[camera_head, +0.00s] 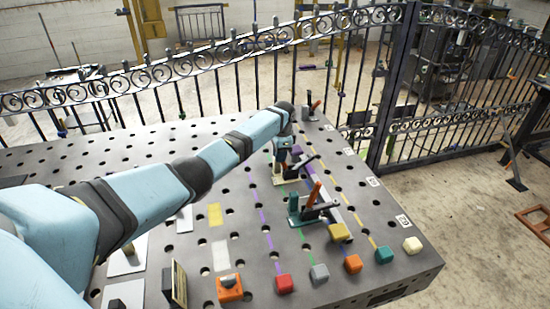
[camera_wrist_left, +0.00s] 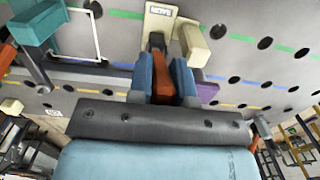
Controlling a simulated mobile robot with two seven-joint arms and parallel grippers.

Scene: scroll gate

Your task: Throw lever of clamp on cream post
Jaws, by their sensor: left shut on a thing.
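The clamp on the cream post (camera_head: 279,181) stands on the dark perforated table, at the far end of my left arm in the head view. In the left wrist view its cream post (camera_wrist_left: 195,46) and labelled cream base (camera_wrist_left: 160,24) lie just beyond the fingers. My left gripper (camera_head: 283,153) is at this clamp, and its blue fingers show in the left wrist view (camera_wrist_left: 163,72). They are shut on the orange lever (camera_wrist_left: 161,88), one finger on each side. In the head view the lever is hidden by the gripper. My right gripper is not in view.
A teal clamp (camera_head: 294,212) with an orange lever (camera_head: 312,194) stands nearer, and another red-levered clamp (camera_head: 309,111) farther off. A purple bar (camera_head: 300,155) lies beside the cream clamp. Several coloured blocks, including a red one (camera_head: 284,284), line the near edge. Iron fencing (camera_head: 240,70) stands behind.

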